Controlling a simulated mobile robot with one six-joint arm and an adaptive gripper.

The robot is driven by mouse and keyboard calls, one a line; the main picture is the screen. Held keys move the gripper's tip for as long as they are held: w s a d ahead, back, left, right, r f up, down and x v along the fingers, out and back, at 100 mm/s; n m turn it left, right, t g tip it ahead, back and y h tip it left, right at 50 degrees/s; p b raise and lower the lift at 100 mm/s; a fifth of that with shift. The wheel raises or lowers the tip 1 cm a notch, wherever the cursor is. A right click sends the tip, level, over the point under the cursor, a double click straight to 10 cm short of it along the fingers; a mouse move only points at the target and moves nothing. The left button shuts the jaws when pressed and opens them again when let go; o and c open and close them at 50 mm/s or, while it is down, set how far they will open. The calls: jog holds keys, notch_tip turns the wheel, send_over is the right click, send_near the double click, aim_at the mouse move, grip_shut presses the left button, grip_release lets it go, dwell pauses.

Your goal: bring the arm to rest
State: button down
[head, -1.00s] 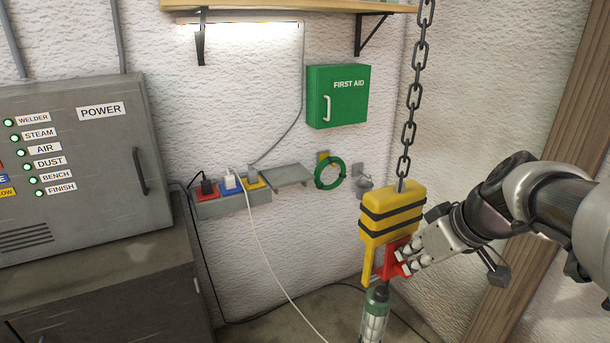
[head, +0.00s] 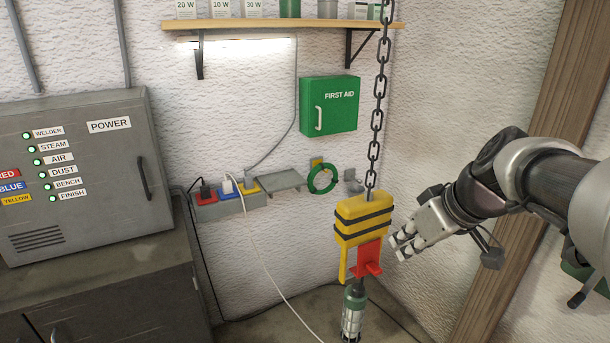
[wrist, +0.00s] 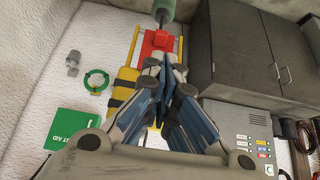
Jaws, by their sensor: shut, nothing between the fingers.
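My gripper (head: 401,244) is shut and empty. It is just right of the yellow pendant with black bands (head: 362,216), with a small gap between them in the head view. A red bracket (head: 370,259) sits at the pendant's lower front, and a green-topped caged lamp (head: 354,312) hangs below. In the wrist view the closed fingers (wrist: 168,62) point toward the red part (wrist: 157,42), overlapping it and the yellow pendant (wrist: 124,87). That view does not show the gap clearly.
A chain (head: 378,110) holds the pendant from above. A power cabinet (head: 80,175) stands at left, and a socket strip with plugs (head: 228,203) is on the wall. A green first aid box (head: 330,105) hangs under the shelf (head: 270,24). A wooden post (head: 535,170) stands behind my arm.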

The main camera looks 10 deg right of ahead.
jog(key=s+a+f+m+b, duration=0.1)
jog(key=s+a+f, duration=0.2)
jog(key=s, duration=0.4)
jog(key=s+a+f+m+g+h+b, duration=0.1)
jog(key=s+a+f+b, duration=0.1)
jog(key=s, duration=0.5)
jog(key=s+a+f+m+h+b, duration=0.1)
jog(key=s+a+f+m+b, duration=0.1)
jog(key=s+f, duration=0.4)
jog(key=shift+s+a+f, duration=0.25)
jog(key=shift+s+a, duration=0.4)
jog(key=shift+a, duration=0.25)
jog(key=shift+d, duration=0.1)
